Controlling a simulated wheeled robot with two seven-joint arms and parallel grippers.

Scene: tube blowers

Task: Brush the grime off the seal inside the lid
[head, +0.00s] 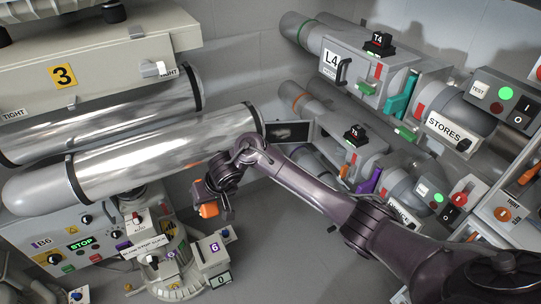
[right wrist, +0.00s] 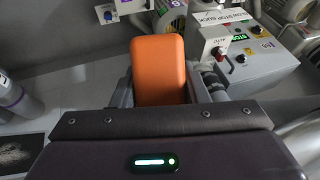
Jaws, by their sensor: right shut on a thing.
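My right gripper (head: 207,203) is shut on an orange block-like thing, probably the brush's handle (head: 209,210); no bristles show. In the right wrist view the orange handle (right wrist: 160,70) stands between the jaws. The open lid (head: 289,134) is a dark panel with a pale smudge of grime on its inner face, beside the T5 unit. It seems also to show in the right wrist view (right wrist: 18,155), at the lower left with the grey smear. The gripper is left of and below the lid in the head view, apart from it. My left gripper is not in view.
Large metal cylinders (head: 150,155) lie at the left, above a control box (head: 70,238). The T5 unit (head: 352,150) and the L4 unit (head: 345,65) are at the right. Grey floor lies between.

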